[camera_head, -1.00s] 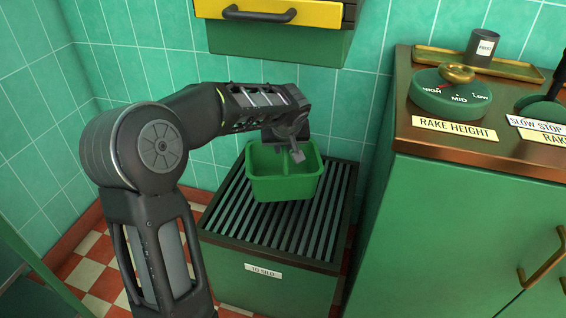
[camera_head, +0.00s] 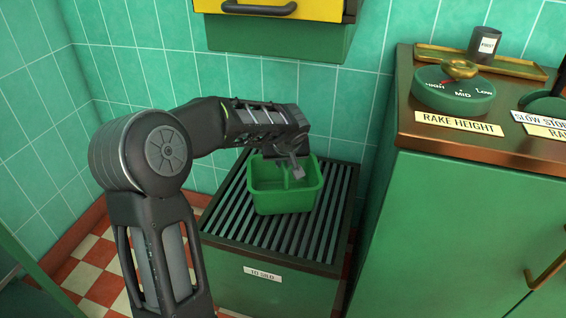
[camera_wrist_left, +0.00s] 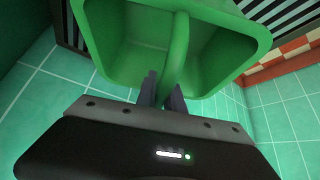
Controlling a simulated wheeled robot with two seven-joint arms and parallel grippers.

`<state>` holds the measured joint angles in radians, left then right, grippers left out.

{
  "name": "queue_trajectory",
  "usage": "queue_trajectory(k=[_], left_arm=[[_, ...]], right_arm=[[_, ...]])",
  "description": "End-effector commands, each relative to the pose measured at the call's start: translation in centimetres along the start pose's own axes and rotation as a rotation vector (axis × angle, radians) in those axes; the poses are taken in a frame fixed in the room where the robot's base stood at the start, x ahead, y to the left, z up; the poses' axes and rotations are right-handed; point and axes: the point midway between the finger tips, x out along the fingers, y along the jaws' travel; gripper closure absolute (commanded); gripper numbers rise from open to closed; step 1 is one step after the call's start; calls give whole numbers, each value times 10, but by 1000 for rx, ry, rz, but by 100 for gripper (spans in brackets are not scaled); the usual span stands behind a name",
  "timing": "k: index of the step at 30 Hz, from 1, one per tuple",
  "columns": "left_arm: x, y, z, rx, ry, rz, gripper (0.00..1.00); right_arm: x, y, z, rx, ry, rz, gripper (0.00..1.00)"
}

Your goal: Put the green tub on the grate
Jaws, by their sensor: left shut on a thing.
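The green tub (camera_head: 285,199) is an open box with a divider across its middle. In the head view it is over the slatted grate (camera_head: 235,222) on top of the low green cabinet; I cannot tell whether its base touches the slats. My left gripper (camera_head: 297,172) reaches in from the left and is shut on the tub's central divider. In the left wrist view the gripper's fingers (camera_wrist_left: 161,92) pinch the divider of the tub (camera_wrist_left: 125,45), which looks empty. My right gripper is not in view.
A yellow drawer (camera_head: 300,8) hangs on the tiled wall above. A checkered floor (camera_head: 95,270) shows at the left.

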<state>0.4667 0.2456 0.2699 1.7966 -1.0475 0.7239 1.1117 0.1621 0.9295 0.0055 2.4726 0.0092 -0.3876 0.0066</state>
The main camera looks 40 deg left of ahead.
Motion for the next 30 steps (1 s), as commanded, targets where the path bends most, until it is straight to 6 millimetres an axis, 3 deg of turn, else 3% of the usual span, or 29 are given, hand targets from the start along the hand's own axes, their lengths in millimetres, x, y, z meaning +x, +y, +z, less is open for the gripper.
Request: queue_trajectory(k=[6,7,14,25,30], left_arm=[[4,0,2,0,2,0,100],[2,0,2,0,0,-1,85],[2,0,2,0,0,-1,66],[-1,0,0,0,-1,0,66],[-20,0,-2,2,2,-1,66]], right_arm=[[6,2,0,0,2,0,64],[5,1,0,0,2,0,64],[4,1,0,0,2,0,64],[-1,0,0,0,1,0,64],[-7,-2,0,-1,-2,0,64]])
